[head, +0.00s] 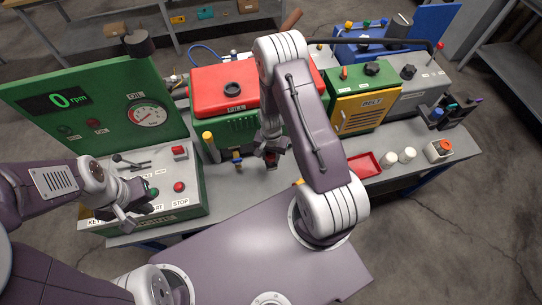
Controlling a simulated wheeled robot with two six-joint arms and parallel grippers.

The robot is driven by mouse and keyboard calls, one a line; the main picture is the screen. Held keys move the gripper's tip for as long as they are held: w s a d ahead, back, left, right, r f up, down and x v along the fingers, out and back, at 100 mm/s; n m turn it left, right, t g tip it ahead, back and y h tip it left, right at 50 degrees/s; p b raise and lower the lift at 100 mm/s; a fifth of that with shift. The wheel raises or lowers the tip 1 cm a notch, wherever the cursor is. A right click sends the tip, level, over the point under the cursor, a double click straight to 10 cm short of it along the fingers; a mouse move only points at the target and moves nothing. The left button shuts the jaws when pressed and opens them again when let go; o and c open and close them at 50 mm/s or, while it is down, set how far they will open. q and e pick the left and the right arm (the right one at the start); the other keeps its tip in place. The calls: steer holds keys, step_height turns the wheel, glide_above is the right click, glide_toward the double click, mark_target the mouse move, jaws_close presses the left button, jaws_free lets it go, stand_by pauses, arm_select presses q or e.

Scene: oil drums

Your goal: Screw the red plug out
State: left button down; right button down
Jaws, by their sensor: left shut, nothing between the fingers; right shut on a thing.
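My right gripper (270,152) points down at the front of the green engine block (238,127), below the red tank (222,92). It is shut on a small dark red thing, which looks like the red plug (271,160); the fingers and arm hide most of it. I cannot tell how far the plug sits in its hole. My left gripper (122,218) is shut and empty over the front of the green control panel (180,206), near the start button.
A red tray (364,165), white cups (398,157) and a yellow box (362,104) are to the right. The gauge panel reads 0 rpm.

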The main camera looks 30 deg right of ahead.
steer(key=shift+w+r+p, duration=0.1)
steer(key=shift+r+p, duration=0.2)
steer(key=shift+r, duration=0.35)
steer(key=shift+r+p, duration=0.5)
steer(key=shift+p, duration=0.2)
step_height(320, 180, up, 2)
steer(key=shift+p, duration=0.75)
steer(key=shift+r+p, duration=0.75)
steer(key=shift+r, duration=0.15)
